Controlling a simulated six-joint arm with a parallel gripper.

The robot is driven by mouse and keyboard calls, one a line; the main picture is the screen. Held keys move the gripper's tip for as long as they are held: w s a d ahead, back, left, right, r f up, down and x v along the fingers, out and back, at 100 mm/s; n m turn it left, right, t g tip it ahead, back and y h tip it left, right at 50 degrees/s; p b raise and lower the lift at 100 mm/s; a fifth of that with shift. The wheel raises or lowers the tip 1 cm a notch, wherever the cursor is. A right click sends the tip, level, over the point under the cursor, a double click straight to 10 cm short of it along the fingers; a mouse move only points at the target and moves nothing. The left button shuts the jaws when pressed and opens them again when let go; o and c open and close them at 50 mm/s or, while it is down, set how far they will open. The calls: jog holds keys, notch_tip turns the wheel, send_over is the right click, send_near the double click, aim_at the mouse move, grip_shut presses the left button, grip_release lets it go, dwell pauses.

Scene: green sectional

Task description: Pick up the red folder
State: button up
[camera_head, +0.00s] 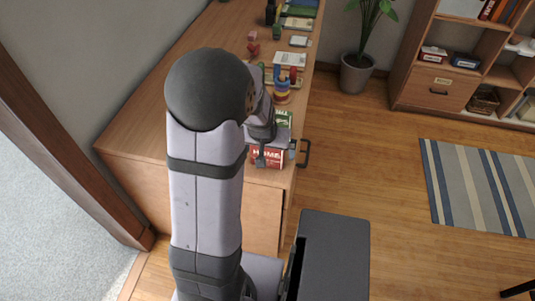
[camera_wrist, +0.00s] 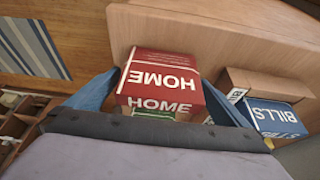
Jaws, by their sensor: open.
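The red folder (camera_wrist: 162,75), a red box-like holder with HOME in white letters, is in the middle of the wrist view. In the head view the red folder (camera_head: 268,160) sits near the front end of the wooden counter, partly hidden by my gripper (camera_head: 275,153). In the wrist view my gripper (camera_wrist: 162,88) is open, with one blue finger on each side of the red folder. I cannot tell whether either finger touches it. A green item (camera_wrist: 152,114) shows just beyond the folder's lower edge, mostly hidden.
A blue BILLS box (camera_wrist: 275,117) stands right of the folder in the wrist view. On the counter (camera_head: 215,45) are a ring stacker (camera_head: 282,92), a green box (camera_head: 285,119) and several small items farther back. A potted plant (camera_head: 356,72) stands on the floor. Open floor lies right of the counter.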

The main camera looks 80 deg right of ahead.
jog(key=c, duration=1.2)
jog(key=shift+o, duration=0.4)
notch_tip(320, 180, up, 10)
jog(key=w+d+r+p, duration=0.1)
jog(key=w+d+p, duration=1.4)
jog(key=w+d, duration=0.2)
jog(key=shift+w+d+r, duration=0.25)
jog(key=shift+w, duration=0.75)
